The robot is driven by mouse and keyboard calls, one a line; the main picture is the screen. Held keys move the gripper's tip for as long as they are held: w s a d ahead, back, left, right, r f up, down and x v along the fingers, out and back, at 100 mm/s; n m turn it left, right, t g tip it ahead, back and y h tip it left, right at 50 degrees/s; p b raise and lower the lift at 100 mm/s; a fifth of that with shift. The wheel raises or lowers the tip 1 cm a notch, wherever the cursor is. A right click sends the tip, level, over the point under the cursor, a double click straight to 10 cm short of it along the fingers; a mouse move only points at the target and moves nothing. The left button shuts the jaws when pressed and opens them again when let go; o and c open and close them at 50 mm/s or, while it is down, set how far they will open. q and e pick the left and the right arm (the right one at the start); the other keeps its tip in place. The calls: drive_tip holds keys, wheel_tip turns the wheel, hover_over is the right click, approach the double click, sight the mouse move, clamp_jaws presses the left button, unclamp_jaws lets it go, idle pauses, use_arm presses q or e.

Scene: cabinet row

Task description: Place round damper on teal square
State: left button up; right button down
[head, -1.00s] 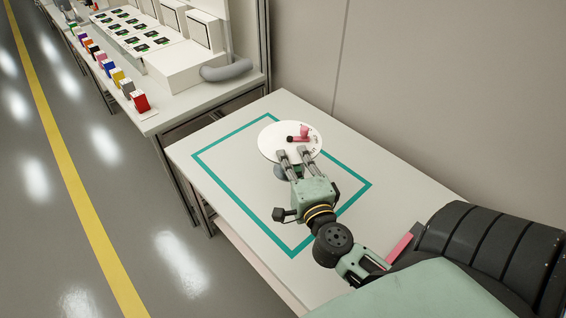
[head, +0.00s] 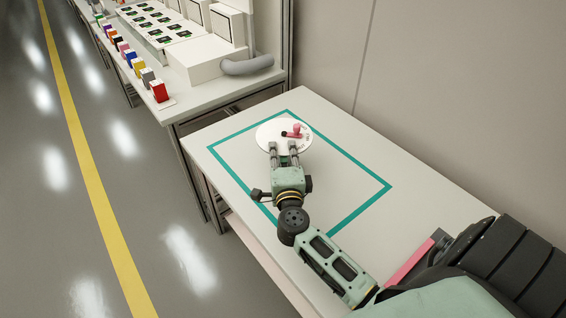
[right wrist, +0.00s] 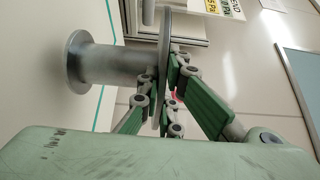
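The round damper (head: 268,137) has a white disc top with a small pink and black handle (head: 296,131). In the right wrist view it shows side-on, with the disc's edge, a grey metal stem (right wrist: 115,64) and a round base flange (right wrist: 77,60). My right gripper (head: 284,150) is shut on the near edge of the disc, with fingers on both faces. The teal square (head: 352,160) is an outline on the white table. The disc appears over its far left part. The base is hidden in the head view; I cannot tell whether it touches the table. My left gripper is out of view.
A second bench (head: 205,95) at the upper left carries colored blocks, white boxes and a grey hose (head: 246,66). Open floor lies to the left.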

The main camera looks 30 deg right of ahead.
drive_tip(key=shift+f+b, duration=0.65)
drive_tip(key=shift+f, duration=1.15)
drive_tip(key=shift+f, duration=0.2)
drive_tip(key=c, duration=2)
unclamp_jaws()
drive_tip(key=v, duration=1.2)
drive_tip(key=shift+r+b, duration=0.1)
drive_tip(key=shift+b, duration=0.2)
